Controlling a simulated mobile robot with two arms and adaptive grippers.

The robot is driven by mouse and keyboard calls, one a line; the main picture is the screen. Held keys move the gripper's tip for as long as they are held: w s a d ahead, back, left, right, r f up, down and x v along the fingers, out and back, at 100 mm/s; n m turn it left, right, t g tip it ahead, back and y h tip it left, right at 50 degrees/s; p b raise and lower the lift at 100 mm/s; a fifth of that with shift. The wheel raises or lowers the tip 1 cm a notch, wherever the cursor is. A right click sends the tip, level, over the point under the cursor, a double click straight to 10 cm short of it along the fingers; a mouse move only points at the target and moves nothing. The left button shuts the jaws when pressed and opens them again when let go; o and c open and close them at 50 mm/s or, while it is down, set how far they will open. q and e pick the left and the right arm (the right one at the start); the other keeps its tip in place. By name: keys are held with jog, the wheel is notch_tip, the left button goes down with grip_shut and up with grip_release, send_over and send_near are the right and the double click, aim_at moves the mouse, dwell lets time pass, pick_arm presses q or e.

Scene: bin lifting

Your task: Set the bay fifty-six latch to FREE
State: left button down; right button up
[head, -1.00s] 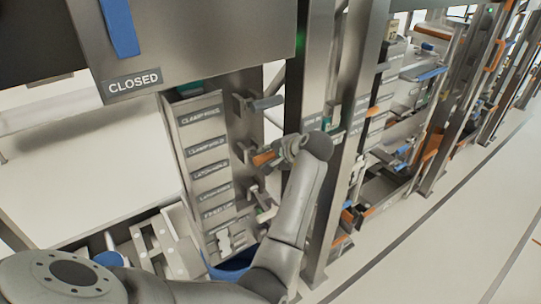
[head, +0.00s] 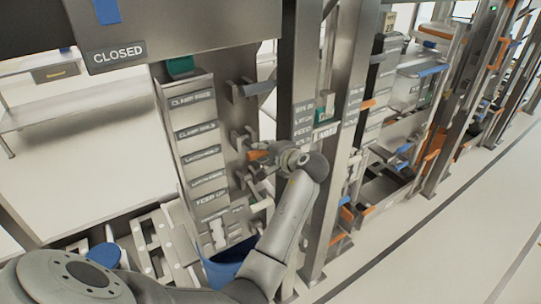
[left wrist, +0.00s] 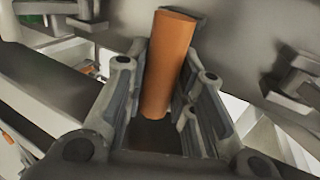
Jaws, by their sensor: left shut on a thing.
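The latch handle is an orange grip (head: 258,154) on the grey post beside a column of label plates (head: 201,152) in the head view. In the left wrist view the orange grip (left wrist: 168,62) stands between the fingers. My left gripper (head: 268,160) is shut on it; in the wrist view the fingers (left wrist: 165,115) flank its lower part. The plates seem to read CLAMP, LATCH and FEED settings, but the small print is blurred. The handle's pivot is partly hidden behind my gripper. My right gripper is out of view.
A grey lever (head: 255,88) sticks out above the handle. A steel upright (head: 303,190) with a sign stands close right of my arm. A large panel marked CLOSED (head: 118,53) hangs at upper left. A blue bin (head: 228,264) is below. The floor at right is clear.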

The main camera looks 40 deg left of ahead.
pick_arm(q)
notch_tip(320, 180, down, 7)
jog(key=t+y+b, duration=0.2)
jog(key=y+b, duration=0.3)
jog(key=b, duration=0.9)
jog(key=shift+a, duration=0.4)
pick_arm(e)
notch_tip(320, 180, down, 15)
pick_arm(q)
jog(key=shift+f, duration=0.1)
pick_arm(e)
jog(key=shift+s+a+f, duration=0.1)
